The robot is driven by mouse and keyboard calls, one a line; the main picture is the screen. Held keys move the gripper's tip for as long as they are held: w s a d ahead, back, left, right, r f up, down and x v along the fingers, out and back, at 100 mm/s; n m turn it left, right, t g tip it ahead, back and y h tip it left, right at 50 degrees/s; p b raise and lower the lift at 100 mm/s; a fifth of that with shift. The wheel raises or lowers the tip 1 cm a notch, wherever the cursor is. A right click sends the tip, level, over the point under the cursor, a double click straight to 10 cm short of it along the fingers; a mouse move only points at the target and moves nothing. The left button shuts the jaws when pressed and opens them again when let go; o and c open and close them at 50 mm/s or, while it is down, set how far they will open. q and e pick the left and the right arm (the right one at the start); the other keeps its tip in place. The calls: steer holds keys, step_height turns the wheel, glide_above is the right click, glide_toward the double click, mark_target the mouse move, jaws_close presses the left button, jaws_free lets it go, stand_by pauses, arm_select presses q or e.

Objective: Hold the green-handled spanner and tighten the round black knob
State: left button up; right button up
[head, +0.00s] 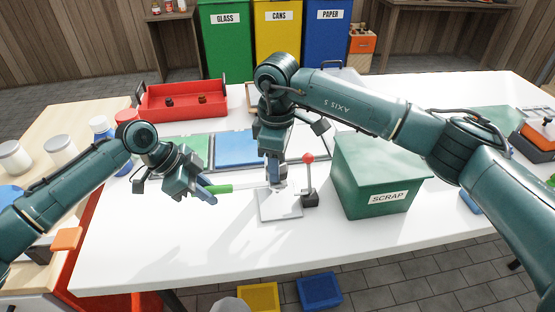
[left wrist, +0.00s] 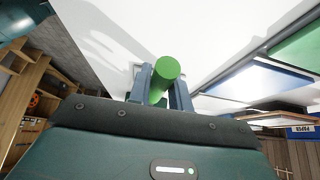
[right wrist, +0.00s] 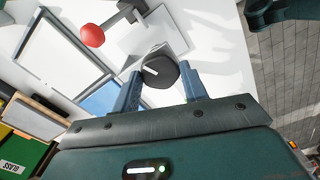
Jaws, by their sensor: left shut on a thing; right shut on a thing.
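The spanner's green handle (head: 220,189) shows in the head view with its pale shank pointing right. My left gripper (head: 208,192) is shut on this handle above the white table. In the left wrist view the round green handle end (left wrist: 166,69) sits between the fingers. The round black knob (right wrist: 160,70), with a white mark on its top, is between the fingers of my right gripper (right wrist: 160,88). In the head view my right gripper (head: 277,182) points down over a light grey plate (head: 280,207) and mostly hides the knob. The spanner's far end is unclear near the right gripper.
A lever with a red ball (head: 308,158) on a black base stands just right of the plate. A green SCRAP bin (head: 375,180) is further right. A red tray (head: 182,103) and green and blue panels (head: 238,148) lie behind. The front left tabletop is clear.

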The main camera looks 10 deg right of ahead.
steer(key=shift+a+r+m, duration=0.2)
steer(key=shift+r+m, duration=0.05)
steer(key=shift+m, duration=0.25)
steer(key=shift+w+d+m, duration=0.1)
steer(key=shift+d+m, duration=0.05)
steer(key=shift+m, duration=0.15)
steer(key=o, duration=1)
steer(key=shift+f, duration=0.2)
steer(key=shift+d, duration=0.1)
steer(key=shift+r, duration=0.1)
